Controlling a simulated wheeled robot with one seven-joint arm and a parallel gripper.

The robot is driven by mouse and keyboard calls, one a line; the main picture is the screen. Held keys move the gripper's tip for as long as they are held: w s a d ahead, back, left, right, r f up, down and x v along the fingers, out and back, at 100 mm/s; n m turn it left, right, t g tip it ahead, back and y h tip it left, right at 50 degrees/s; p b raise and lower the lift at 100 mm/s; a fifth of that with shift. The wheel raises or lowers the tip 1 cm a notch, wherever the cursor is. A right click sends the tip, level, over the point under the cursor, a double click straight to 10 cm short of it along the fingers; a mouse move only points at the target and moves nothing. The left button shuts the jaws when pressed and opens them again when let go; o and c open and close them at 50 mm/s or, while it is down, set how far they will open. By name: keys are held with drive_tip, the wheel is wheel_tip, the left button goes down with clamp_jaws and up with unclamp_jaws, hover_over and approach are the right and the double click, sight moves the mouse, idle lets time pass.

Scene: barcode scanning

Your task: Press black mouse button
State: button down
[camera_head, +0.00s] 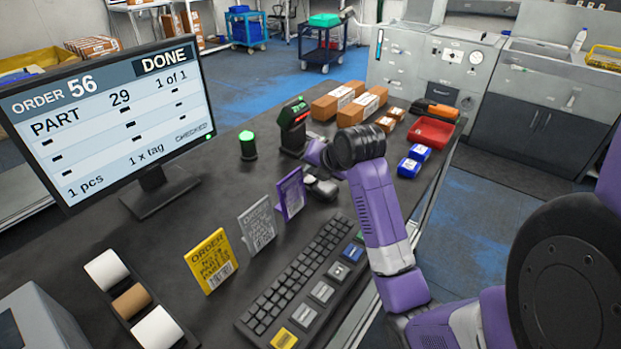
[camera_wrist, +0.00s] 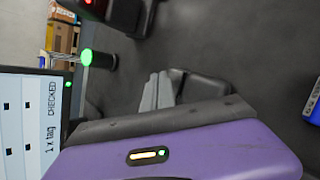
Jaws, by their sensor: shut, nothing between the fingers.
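The black mouse (camera_head: 326,189) lies on the dark table behind the purple order card, close to my wrist. In the wrist view the mouse (camera_wrist: 205,90) shows as a dark rounded shape just right of my fingers. My gripper (camera_head: 309,178) is shut and empty, its grey fingertips at the mouse. It also shows in the wrist view (camera_wrist: 160,77), with the fingers together. Part of the mouse is hidden behind the fingers, and I cannot tell whether they touch it. The monitor (camera_head: 110,110) reads "ORDER 56", "DONE", "PART 29", "1 of 1" and "CHECKED".
A scanner (camera_head: 293,125) with a green display and a green-lit post (camera_head: 247,145) stand behind the mouse. Purple (camera_head: 290,195), grey (camera_head: 258,226) and yellow (camera_head: 211,260) order cards stand left of it. A keyboard (camera_head: 305,280) lies in front. Boxes and a red tray (camera_head: 430,132) are back right.

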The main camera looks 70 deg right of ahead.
sight(312, 181)
wheel_tip(312, 181, up, 5)
drive_tip(key=p, duration=0.4)
idle(1.0)
